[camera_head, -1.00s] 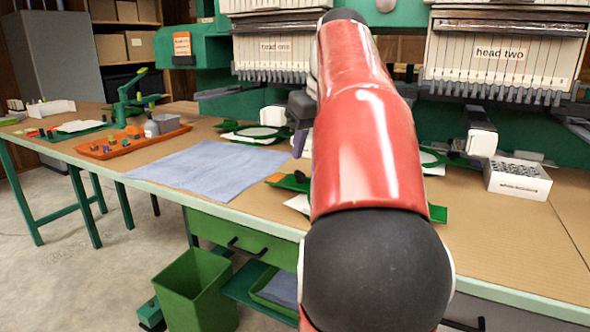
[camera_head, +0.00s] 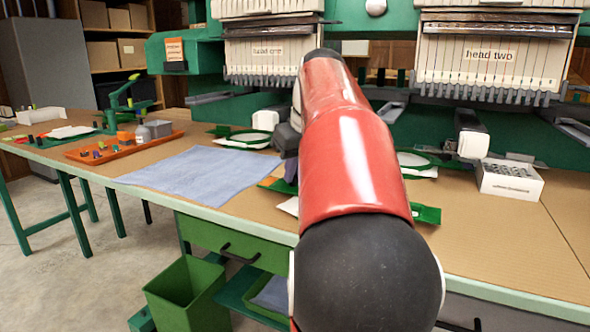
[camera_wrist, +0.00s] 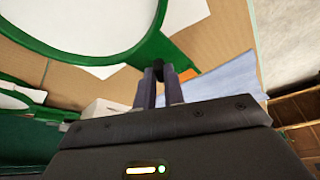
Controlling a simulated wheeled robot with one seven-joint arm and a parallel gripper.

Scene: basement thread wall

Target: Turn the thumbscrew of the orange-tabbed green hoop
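The green hoop with a white inside (camera_wrist: 90,25) fills the upper left of the wrist view. Its black thumbscrew (camera_wrist: 158,70) shows at the hoop's edge. My gripper (camera_wrist: 160,82) has its two fingers a small gap apart, with the thumbscrew at or between their tips. I cannot tell whether the fingers press on it. In the head view my gripper (camera_head: 290,172) is low at the bench, left of my red arm. A green end of the hoop's frame (camera_head: 426,214) shows right of the arm.
Two more green hoops lie behind, one at the left (camera_head: 245,138) and one at the right (camera_head: 418,160). A blue cloth (camera_head: 195,175) lies left of my gripper. A white box with holes (camera_head: 508,180) stands at right. An orange tray (camera_head: 125,148) is farther left.

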